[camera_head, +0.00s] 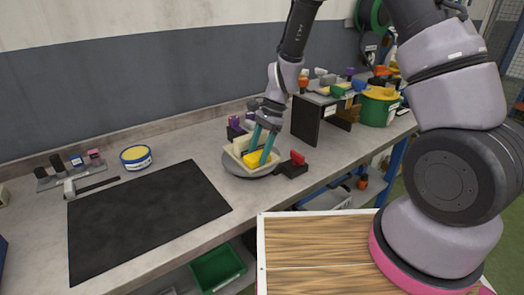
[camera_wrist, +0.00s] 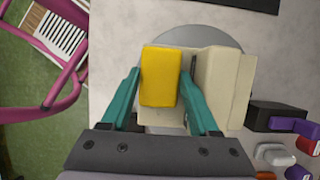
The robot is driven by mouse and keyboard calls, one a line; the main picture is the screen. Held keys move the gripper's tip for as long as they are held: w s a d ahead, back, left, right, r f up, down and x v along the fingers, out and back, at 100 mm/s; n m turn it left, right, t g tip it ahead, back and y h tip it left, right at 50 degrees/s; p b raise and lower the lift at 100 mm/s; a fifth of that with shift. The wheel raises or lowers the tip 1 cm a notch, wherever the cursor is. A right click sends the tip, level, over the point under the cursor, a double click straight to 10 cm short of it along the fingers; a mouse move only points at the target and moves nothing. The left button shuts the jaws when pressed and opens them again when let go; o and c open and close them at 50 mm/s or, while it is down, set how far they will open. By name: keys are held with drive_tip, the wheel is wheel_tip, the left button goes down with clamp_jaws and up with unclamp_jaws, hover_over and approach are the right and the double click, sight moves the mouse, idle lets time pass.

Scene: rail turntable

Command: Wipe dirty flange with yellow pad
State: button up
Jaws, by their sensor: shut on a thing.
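My gripper (camera_head: 261,146) reaches down over the grey turntable disc (camera_head: 238,172) on the bench. Its teal fingers are shut on the yellow pad (camera_head: 254,158). In the wrist view the yellow pad (camera_wrist: 160,77) sits between the fingertips (camera_wrist: 160,90). A cream angled part with an upright flange (camera_wrist: 222,85) rests on the disc, which shows behind it (camera_wrist: 218,36). A dark streak (camera_wrist: 193,66) shows on the flange beside the pad, close to the right finger. The pad is over the cream part; I cannot tell whether it touches the flange.
A black block with a red handle (camera_head: 293,168) stands close right of the disc. A black mat (camera_head: 145,215) lies left, with a blue-and-yellow tin (camera_head: 136,157) and a brush (camera_head: 90,187) behind. A dark stand (camera_head: 308,120) and green pot (camera_head: 379,106) are at the right.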

drive_tip(key=shift+s+a+f, duration=0.1)
drive_tip(key=shift+s+a, duration=0.1)
drive_tip(key=shift+s+a, duration=0.6)
drive_tip(key=shift+a, duration=0.25)
drive_tip(key=shift+w+d, duration=0.1)
drive_tip(key=shift+w+d, duration=0.55)
drive_tip(key=shift+d, duration=0.25)
drive_tip(key=shift+w+d, duration=0.1)
drive_tip(key=shift+d, duration=0.05)
drive_tip(key=shift+w+d, duration=0.5)
drive_tip(key=shift+d, duration=0.25)
drive_tip(key=shift+w+d, duration=0.5)
drive_tip(key=shift+d, duration=0.25)
